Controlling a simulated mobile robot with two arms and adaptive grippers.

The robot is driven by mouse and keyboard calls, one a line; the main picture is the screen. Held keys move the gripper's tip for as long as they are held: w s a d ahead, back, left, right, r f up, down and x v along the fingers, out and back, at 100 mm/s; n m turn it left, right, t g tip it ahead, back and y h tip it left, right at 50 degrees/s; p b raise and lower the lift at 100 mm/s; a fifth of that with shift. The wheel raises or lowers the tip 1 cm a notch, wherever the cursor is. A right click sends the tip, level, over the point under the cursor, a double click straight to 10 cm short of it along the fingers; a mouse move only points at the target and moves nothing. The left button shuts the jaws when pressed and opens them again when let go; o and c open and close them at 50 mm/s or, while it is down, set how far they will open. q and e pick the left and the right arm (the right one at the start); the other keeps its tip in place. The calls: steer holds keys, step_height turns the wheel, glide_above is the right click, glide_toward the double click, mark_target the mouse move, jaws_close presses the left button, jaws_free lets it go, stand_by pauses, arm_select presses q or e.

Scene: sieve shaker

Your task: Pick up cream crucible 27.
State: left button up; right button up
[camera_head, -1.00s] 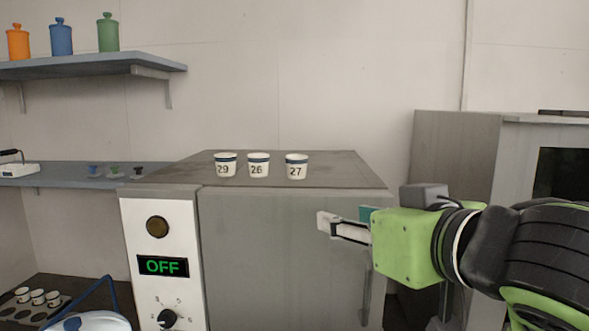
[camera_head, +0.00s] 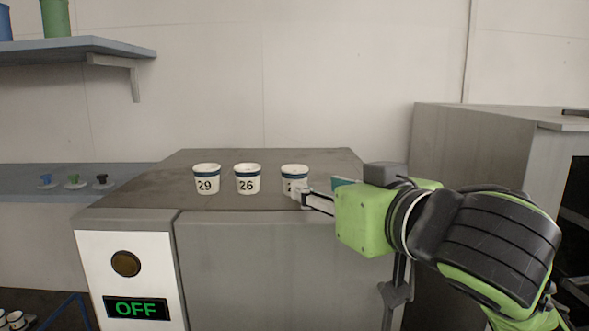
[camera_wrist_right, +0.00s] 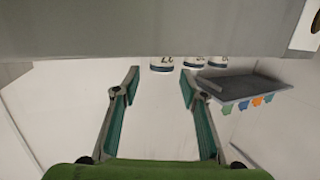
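Cream crucible 27 (camera_head: 294,171) is a white cup with a dark blue band, standing upright on top of the grey furnace (camera_head: 230,205). In the head view a finger of my right gripper (camera_head: 314,191) covers its lower front and most of its number. In the right wrist view crucible 27 (camera_wrist_right: 162,64) appears upside down, in line with the gap between the spread fingertips of my right gripper (camera_wrist_right: 160,80). The gripper is open and empty. Whether a finger touches the cup cannot be told. My left gripper is out of view.
Crucibles 29 (camera_head: 206,179) and 26 (camera_head: 247,178) stand in a row left of 27. The furnace front carries an OFF display (camera_head: 136,308). A shelf (camera_head: 75,48) is on the wall at left. A grey cabinet (camera_head: 465,150) stands at right.

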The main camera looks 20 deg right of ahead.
mark_target(290, 173)
steer(key=shift+w+a+f+p, duration=0.15)
steer(key=shift+w+p, duration=0.55)
steer(key=shift+w, duration=0.5)
steer(key=shift+w+f, duration=0.25)
steer(key=shift+w, duration=0.8)
steer(key=w+p, duration=0.1)
steer(key=w, duration=0.1)
steer(key=w+f+p, duration=0.1)
steer(key=w+p, duration=0.1)
steer(key=shift+w+a, duration=0.15)
steer(key=shift+a, duration=0.05)
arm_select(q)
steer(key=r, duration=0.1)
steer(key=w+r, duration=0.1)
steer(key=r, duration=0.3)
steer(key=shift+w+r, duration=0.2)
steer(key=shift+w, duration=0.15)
arm_select(e)
steer(key=shift+w+a, duration=0.1)
steer(key=shift+w, duration=0.25)
steer(key=shift+c, duration=0.3)
steer(key=c, duration=0.9)
